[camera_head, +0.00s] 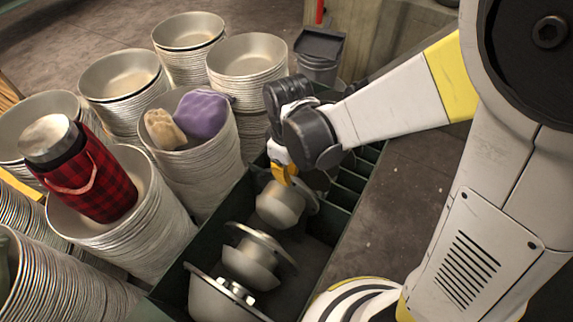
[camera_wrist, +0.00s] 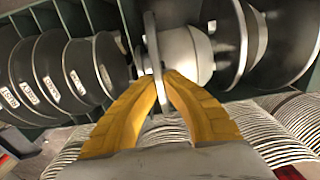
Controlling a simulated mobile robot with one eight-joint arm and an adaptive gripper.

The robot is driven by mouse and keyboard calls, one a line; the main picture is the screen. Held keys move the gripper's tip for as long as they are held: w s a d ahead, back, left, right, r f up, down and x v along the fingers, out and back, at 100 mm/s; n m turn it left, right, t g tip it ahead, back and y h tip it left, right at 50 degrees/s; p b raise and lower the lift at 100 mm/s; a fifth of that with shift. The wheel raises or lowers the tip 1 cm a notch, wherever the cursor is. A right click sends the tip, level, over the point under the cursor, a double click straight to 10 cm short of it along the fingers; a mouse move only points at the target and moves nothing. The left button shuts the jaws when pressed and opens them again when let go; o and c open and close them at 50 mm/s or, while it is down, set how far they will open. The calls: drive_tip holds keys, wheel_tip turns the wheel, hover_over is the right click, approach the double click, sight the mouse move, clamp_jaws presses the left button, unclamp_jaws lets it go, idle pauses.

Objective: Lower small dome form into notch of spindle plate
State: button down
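The small dome form (camera_head: 280,206) is a pale rounded metal piece with a thin disc flange, lying on its side at the far end of a row of forms in a dark green rack. In the wrist view the dome (camera_wrist: 190,55) is right of its flange. My gripper (camera_head: 285,175) reaches down over it from above. In the wrist view its two yellow fingers (camera_wrist: 162,78) lie on either side of the flange's edge and appear closed on it. I cannot pick out the spindle plate's notch; the flange's lower seating is hidden.
Two larger forms, a middle one (camera_head: 250,262) and a big one (camera_head: 222,298), lie nearer in the rack (camera_head: 335,240). Several dark labelled discs (camera_wrist: 48,75) stand close left of the flange in the wrist view. Stacked bowls (camera_head: 205,150) crowd the rack's left side.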

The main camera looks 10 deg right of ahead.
drive_tip(key=shift+r+p, duration=2.45)
drive_tip(key=shift+r, duration=0.85)
